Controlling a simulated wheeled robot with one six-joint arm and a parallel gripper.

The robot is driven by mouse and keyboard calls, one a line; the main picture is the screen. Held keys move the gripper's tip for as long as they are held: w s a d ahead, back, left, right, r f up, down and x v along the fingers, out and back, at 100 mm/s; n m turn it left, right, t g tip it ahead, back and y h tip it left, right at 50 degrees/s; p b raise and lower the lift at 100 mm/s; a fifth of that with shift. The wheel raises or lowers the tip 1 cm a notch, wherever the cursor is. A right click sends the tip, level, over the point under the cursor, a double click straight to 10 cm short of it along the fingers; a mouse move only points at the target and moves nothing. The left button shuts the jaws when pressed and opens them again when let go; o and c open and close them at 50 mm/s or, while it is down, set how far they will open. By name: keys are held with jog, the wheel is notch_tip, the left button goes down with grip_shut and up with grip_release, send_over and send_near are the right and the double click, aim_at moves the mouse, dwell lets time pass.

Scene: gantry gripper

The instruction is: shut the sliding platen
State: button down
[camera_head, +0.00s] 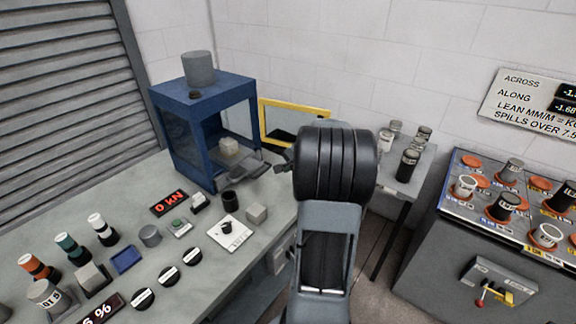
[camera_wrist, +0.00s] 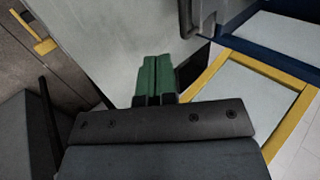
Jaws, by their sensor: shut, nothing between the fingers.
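The blue press (camera_head: 205,100) stands at the back of the bench. A dark grey platen (camera_head: 252,168) juts out of its open front, with a pale cube (camera_head: 229,146) inside above it. My gripper shows in the wrist view (camera_wrist: 155,78), its green fingers together and empty, over the pale bench surface. A dark handle-like part (camera_wrist: 197,16), perhaps of the platen, is up and right of the fingertips, apart from them. In the head view my black wrist hides the fingers, to the right of the platen.
The press's yellow-framed clear guard (camera_head: 262,122) stands swung open to the right; it also fills the right of the wrist view (camera_wrist: 220,70). Cups, blocks and a red 0 kN display (camera_head: 170,203) crowd the bench front. A side table with jars (camera_head: 405,180) stands right.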

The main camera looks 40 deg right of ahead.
jog(key=w+a+f+p, duration=0.1)
jog(key=w+f, duration=0.4)
jog(key=w, duration=0.2)
jog(key=shift+w+a, duration=0.25)
jog(key=shift+f, duration=0.1)
jog(key=shift+w, duration=0.1)
